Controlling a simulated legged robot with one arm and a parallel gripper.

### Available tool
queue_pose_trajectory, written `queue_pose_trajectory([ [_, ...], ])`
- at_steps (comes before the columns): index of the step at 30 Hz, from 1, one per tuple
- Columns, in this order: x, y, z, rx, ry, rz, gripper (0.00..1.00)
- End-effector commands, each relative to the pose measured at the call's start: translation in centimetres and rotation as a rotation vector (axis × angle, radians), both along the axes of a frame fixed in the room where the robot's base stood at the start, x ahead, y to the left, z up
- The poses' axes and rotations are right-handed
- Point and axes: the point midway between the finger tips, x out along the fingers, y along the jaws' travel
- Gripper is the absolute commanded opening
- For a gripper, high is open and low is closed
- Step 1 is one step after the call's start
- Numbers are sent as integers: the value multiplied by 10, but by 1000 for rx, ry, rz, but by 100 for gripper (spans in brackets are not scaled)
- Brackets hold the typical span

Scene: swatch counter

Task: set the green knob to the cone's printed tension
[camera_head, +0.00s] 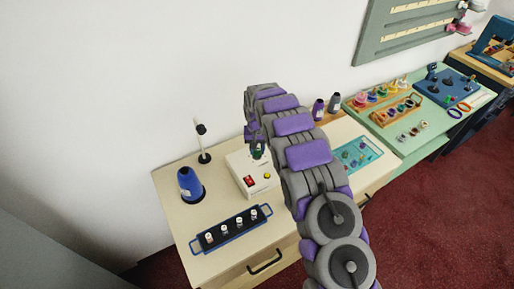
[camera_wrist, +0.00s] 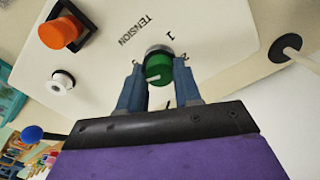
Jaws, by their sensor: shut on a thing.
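The green knob (camera_wrist: 158,68) sits on the cream box, between the two blue fingers of my gripper (camera_wrist: 159,82). The fingers are shut on it from both sides. A pale mark shows on the knob's near face. The word TENSION and a 1 are printed beside it; other marks are partly covered by the fingers. In the head view my gripper (camera_head: 256,138) is over the cream box (camera_head: 240,166), and the knob is mostly hidden. A blue cone (camera_head: 190,184) stands upright at the counter's left; its print is too small to read.
A blue-edged rack (camera_head: 232,229) of small spools lies in front. A thin post (camera_head: 203,142) stands behind. The green table (camera_head: 420,144) at right holds several items.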

Motion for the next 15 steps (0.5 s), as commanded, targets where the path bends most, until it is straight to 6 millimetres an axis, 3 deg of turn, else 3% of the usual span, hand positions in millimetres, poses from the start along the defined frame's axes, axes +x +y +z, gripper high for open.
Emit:
queue_pose_trajectory([
  [15, 2, 1, 2, 3, -8, -184, 3],
])
